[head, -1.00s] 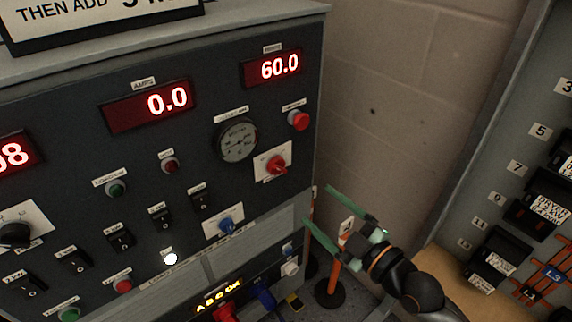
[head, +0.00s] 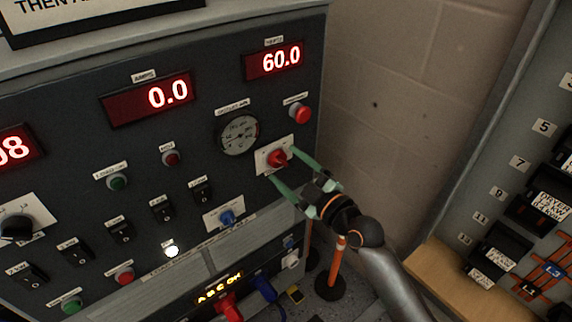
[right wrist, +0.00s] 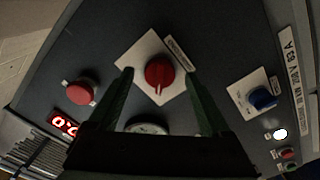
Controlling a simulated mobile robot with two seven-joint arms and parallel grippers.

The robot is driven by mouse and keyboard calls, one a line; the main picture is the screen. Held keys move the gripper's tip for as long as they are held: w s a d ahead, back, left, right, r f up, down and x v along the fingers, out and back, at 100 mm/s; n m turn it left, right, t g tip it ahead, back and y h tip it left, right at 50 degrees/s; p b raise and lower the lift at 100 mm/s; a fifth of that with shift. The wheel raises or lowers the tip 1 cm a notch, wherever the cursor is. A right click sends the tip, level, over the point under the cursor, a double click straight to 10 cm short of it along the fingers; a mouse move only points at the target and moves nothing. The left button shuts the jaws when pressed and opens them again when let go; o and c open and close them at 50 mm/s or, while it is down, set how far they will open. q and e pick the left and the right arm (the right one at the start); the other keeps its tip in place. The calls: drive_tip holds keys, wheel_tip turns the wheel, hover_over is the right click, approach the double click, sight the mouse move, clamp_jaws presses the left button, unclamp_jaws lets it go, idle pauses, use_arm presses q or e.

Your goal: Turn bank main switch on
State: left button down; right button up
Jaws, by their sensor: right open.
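A red rotary switch (head: 277,158) on a white plate sits at the right of the dark panel; I take it for the bank main switch, though its label is too small to read. It also shows in the right wrist view (right wrist: 159,73), its pointer mark toward the bottom of that picture. My right gripper (head: 290,168) is open, its green fingers on either side of the red knob. In the right wrist view the fingertips (right wrist: 158,74) straddle the knob with gaps on both sides. I cannot tell whether they touch the panel. My left gripper is not in view.
A blue rotary switch (head: 228,217) sits below left of the red one. A red push button (head: 299,112) is just above right, and a round gauge (head: 238,135) is to the left. An orange post (head: 337,262) stands on the floor. A breaker cabinet (head: 500,190) is at the right.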

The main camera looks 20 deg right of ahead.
drive_tip(key=shift+w+a, duration=0.2)
drive_tip(key=shift+w, duration=0.3)
clamp_jaws()
idle(0.4)
